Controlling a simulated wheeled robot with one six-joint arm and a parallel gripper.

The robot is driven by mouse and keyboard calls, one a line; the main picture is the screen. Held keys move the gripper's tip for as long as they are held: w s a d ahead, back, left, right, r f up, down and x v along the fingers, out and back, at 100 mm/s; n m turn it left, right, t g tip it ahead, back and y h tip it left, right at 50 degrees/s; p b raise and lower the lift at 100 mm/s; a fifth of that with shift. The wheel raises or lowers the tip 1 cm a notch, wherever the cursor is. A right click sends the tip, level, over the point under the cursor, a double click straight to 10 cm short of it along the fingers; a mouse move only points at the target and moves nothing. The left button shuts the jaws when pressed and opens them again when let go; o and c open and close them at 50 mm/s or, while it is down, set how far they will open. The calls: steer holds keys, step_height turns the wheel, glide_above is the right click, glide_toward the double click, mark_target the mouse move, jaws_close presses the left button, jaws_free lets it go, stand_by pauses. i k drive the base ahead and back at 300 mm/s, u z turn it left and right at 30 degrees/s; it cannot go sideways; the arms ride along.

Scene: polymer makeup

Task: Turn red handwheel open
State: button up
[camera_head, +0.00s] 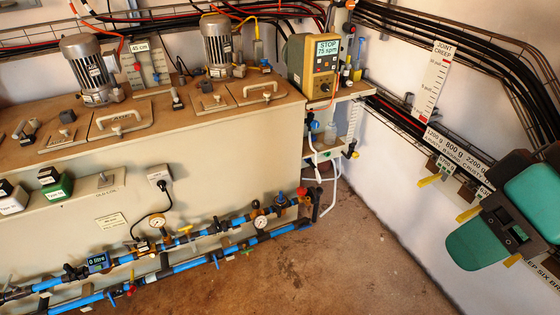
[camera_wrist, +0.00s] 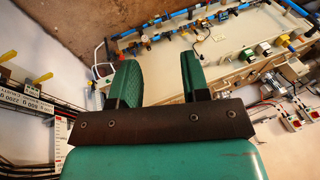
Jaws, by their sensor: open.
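A small red part (camera_head: 302,192), which looks like the red handwheel, sits at the right end of the upper blue pipe, near the tank's lower right corner. Its shape is too small to make out. Another small red fitting (camera_head: 128,287) is on the lower pipe at the left. In the wrist view my gripper (camera_wrist: 160,76) has its two green fingers wide apart, with nothing between them. The pipes lie beyond the fingers, well away from them. In the head view my green arm end is at the right, by the wall, far from the pipes.
A beige tank bench (camera_head: 240,135) fills the left and middle. Two pressure gauges (camera_head: 157,220) (camera_head: 260,221) stand on the blue pipes. A pump with a display (camera_head: 327,62) is on a shelf at the corner. Labelled yellow levers (camera_head: 430,180) line the right wall. The brown floor (camera_head: 340,260) is clear.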

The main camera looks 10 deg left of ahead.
mark_target(302, 191)
steer(key=u, duration=0.3)
steer(key=i, duration=1.65)
steer(key=u, duration=0.35)
